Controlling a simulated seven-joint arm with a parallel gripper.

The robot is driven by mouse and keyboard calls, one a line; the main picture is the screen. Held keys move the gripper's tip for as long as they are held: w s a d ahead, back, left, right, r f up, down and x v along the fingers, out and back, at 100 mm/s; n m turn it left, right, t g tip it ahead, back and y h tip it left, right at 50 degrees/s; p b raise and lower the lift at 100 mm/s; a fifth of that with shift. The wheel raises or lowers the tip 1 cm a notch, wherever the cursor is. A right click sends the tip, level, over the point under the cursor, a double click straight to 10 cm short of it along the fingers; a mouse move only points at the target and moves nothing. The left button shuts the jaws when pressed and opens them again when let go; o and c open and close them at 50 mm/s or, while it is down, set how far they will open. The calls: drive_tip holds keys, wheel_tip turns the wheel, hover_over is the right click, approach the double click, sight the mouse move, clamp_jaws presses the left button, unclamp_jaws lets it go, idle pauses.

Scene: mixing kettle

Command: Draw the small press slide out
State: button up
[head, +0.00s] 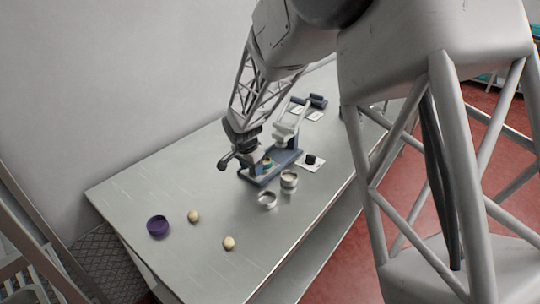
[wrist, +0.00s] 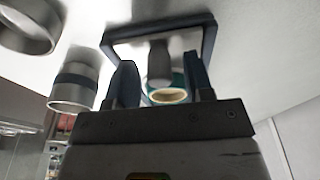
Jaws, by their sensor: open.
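The small press (head: 262,177) stands on the table with a dark blue base and uprights; its slide cannot be clearly told apart in the head view. In the wrist view its dark blue frame (wrist: 112,42) lies beyond my fingers. A teal piece with a cream ring (wrist: 168,95) shows between the fingers, and a grey rounded peg (wrist: 159,62) stands just beyond it. I cannot tell whether either finger touches them. My gripper (head: 240,157) is at the press's left side; it is open in the wrist view (wrist: 159,72).
A metal ring (head: 267,200) and a banded metal cup (head: 289,181) stand in front of the press. A black knob-like piece (head: 310,159) sits on a white card to its right. A purple bowl (head: 158,227) and two cream balls (head: 194,216) (head: 229,243) lie front left, with free table around them.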

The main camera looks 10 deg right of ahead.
drive_tip(key=shift+r, duration=3.15)
drive_tip(key=shift+r, duration=0.15)
wheel_tip(320, 180, up, 7)
drive_tip(key=s+d+r+n, duration=0.2)
drive_tip(key=s+d+r, duration=0.25)
drive_tip(key=s, duration=0.55)
drive_tip(key=s+d+r+n, duration=0.2)
drive_tip(key=s+d+r, duration=0.3)
drive_tip(key=s, duration=0.4)
drive_tip(key=s+d+f+n, duration=0.1)
drive_tip(key=s+d+n, duration=0.1)
drive_tip(key=s, duration=0.9)
drive_tip(key=s+d+f+n+t+y, duration=0.1)
drive_tip(key=s+d, duration=0.3)
drive_tip(key=s, duration=0.7)
drive_tip(key=shift+f+n, duration=0.35)
drive_tip(key=shift+n, duration=0.55)
